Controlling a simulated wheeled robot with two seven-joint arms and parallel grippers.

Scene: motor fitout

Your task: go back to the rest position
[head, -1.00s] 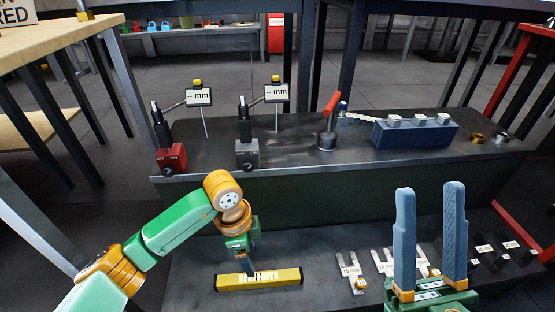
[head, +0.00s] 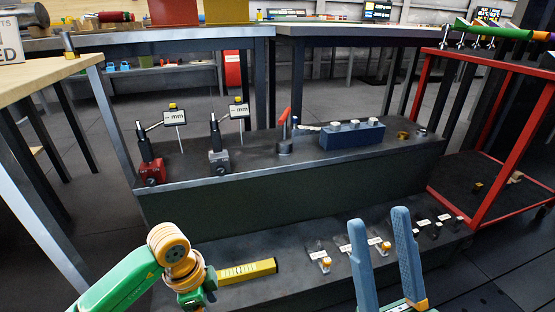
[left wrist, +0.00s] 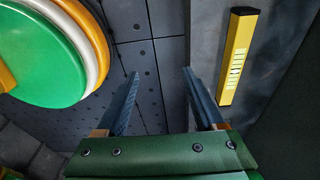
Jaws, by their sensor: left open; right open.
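My right gripper (head: 392,262) is at the lower right of the head view, its two blue fingers apart and nothing between them. It appears in front of the lower dark step. My left arm comes in from the lower left of the head view; its fingers are hidden there behind the wrist. In the left wrist view my left gripper (left wrist: 160,88) shows two fingers spread apart with nothing between them. A yellow level (head: 247,271) lies on the lower step just right of my left wrist. It also shows in the left wrist view (left wrist: 238,55), right of the fingers and apart from them.
The upper step (head: 250,168) holds two gauge stands with mm displays (head: 174,117), a red-handled tool (head: 284,135) and a blue block (head: 352,135). Labelled small parts (head: 320,256) lie on the lower step. A red cart (head: 428,95) stands right, a wooden table (head: 60,68) left.

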